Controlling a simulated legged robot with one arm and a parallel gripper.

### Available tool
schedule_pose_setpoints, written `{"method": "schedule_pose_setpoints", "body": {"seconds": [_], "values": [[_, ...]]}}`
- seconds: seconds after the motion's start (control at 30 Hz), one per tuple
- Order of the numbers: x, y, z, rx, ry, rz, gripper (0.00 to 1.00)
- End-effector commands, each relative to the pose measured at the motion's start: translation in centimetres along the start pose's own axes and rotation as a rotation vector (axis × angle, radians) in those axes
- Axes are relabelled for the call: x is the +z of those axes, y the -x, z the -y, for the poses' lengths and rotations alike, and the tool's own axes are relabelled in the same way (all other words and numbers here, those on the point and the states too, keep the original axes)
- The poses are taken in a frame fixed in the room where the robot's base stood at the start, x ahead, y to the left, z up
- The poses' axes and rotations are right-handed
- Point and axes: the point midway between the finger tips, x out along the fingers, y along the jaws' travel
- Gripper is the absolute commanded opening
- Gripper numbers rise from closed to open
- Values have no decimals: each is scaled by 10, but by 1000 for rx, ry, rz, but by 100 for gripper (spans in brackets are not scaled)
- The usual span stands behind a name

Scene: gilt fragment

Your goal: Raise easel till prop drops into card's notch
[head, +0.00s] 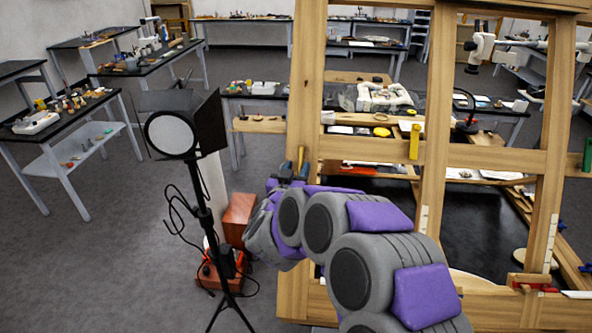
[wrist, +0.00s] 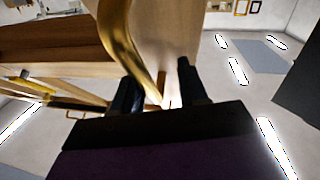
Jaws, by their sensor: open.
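The wooden easel (head: 305,95) fills the right of the head view, with upright posts and crossbars. My gripper (head: 290,170) is at its left post, small and partly hidden by my arm. In the wrist view my gripper (wrist: 158,88) is open, its two dark fingers apart. A curved brass-coloured bar (wrist: 122,42) runs down between or just beyond the fingers, in front of pale wood (wrist: 165,35); I cannot tell whether it touches them. White marked strips (head: 423,219) show on the easel's posts. I cannot make out the prop or the card's notch with certainty.
A black lamp on a stand (head: 172,133) with loose cables is left of the easel, close to my arm. An orange-red box (head: 238,215) sits behind it. Cluttered benches (head: 120,68) stand behind; the left floor is open.

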Motion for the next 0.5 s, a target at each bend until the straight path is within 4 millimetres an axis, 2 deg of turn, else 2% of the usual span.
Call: {"method": "schedule_pose_setpoints", "body": {"seconds": [0.1, 0.5], "values": [[-1, 0, -3, -3, -2, 0, 40], [0, 1, -1, 0, -1, 0, 1]]}}
